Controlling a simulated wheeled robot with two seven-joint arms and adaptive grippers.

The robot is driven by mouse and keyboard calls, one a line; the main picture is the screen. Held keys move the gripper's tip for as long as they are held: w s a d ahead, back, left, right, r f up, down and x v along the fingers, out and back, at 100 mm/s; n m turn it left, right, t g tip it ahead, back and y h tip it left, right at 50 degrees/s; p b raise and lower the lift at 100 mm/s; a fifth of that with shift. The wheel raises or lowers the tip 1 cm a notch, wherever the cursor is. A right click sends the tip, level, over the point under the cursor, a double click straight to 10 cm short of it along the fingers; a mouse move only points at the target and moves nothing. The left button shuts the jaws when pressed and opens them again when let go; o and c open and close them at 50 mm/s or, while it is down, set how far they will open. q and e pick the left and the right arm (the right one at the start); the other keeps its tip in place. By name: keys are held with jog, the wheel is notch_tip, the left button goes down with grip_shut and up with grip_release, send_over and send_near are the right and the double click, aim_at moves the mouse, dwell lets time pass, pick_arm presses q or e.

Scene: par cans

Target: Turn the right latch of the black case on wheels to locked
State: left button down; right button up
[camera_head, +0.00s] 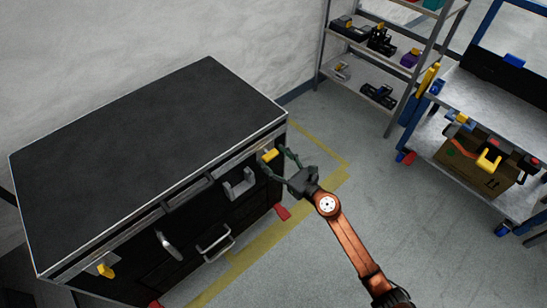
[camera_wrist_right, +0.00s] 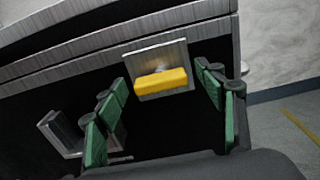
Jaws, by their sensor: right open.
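The black case on wheels (camera_head: 150,105) stands at the left, with a flat dark top and metal edges. Its right latch (camera_head: 270,155) is a yellow handle on a metal plate near the right end of the front. In the right wrist view the yellow latch handle (camera_wrist_right: 161,82) lies crosswise, roughly along the lid seam, slightly tilted. My right gripper (camera_head: 275,161) is open, its green fingers on either side of the latch. In the right wrist view the open fingers (camera_wrist_right: 163,88) show gaps to the handle. Contact cannot be told. My left gripper is not in view.
A second yellow latch (camera_head: 106,271) is at the case's left end. Metal handles (camera_head: 215,241) stick out from the front. Red caster parts (camera_head: 282,211) show below. A shelf rack (camera_head: 400,70) and a blue cart (camera_head: 470,100) stand right. The floor between is clear.

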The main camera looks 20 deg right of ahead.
jog(key=shift+c, duration=0.5)
jog(key=c, duration=1.1)
jog(key=shift+o, duration=0.2)
